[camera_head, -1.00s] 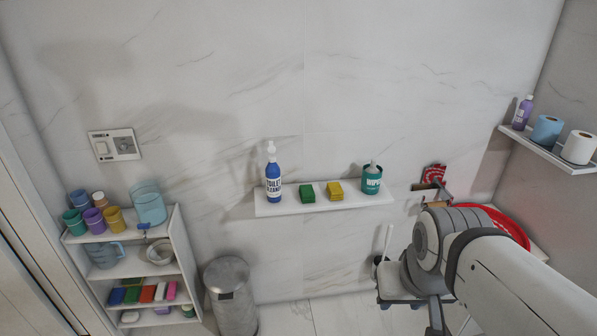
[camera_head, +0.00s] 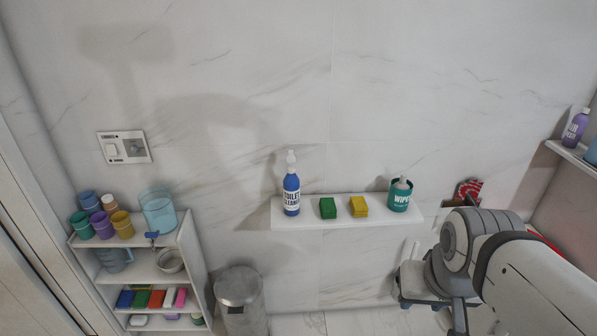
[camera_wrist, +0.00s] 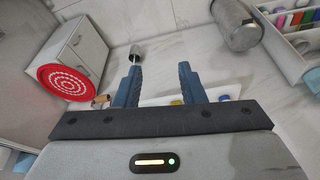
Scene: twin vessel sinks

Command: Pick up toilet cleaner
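The toilet cleaner (camera_head: 291,190) is a blue bottle with a white label and white spray top. It stands upright at the left end of a white wall shelf (camera_head: 346,216) in the head view. My arm is at the lower right of the head view, to the right of and apart from the bottle. In the wrist view my gripper (camera_wrist: 161,82) has its two blue-grey fingers spread apart with nothing between them. I cannot make out the toilet cleaner in the wrist view.
A green sponge (camera_head: 327,207), a yellow sponge (camera_head: 358,206) and a teal wipes tub (camera_head: 400,195) share the shelf. A metal bin (camera_head: 239,298) stands below. A white rack (camera_head: 190,258) with cups is at left. The wall above the shelf is clear.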

